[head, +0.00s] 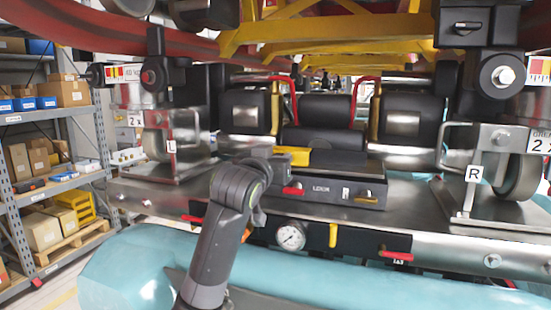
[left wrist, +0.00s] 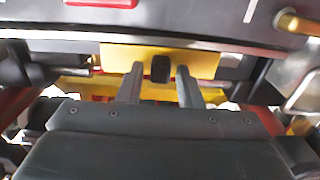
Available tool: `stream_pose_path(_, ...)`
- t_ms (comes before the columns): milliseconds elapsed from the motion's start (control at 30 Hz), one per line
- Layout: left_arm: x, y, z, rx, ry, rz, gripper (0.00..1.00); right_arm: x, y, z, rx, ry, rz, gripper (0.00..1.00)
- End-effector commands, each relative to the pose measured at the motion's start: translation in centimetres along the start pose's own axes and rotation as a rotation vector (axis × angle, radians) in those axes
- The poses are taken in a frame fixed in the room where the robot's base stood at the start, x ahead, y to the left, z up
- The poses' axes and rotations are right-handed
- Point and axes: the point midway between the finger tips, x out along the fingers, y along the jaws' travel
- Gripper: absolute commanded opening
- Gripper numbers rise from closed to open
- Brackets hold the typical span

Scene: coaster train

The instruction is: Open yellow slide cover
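The yellow slide cover (head: 292,155) lies on top of the dark control box in the middle of the head view, partly hidden by my left wrist. In the left wrist view the yellow cover (left wrist: 206,65) is a flat plate with a black knob (left wrist: 160,68) at its middle. My left gripper (left wrist: 160,84) is open. Its two fingers point at the cover, one on each side of the knob, with gaps showing between them and the knob. I cannot tell how deep the fingertips reach. In the head view the fingers are hidden behind my arm. My right gripper is not in view.
Shelves with boxes stand at far left.

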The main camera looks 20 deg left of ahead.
Motion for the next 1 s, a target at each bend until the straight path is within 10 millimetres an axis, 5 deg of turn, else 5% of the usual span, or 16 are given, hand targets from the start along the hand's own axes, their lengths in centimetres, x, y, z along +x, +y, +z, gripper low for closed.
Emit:
stream_pose_path(233, 0.0, 0.0, 0.0, 0.0, 0.0, 0.0, 0.0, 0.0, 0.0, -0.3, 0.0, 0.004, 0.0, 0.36)
stream_pose_path(567, 0.0, 0.6, 0.0, -0.002, 0.0, 0.003, 0.0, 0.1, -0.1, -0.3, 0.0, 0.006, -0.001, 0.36)
stream_pose_path(1000, 0.2, 8.8, 0.0, -0.006, 0.001, 0.006, 0.0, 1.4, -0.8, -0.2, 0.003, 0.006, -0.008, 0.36)
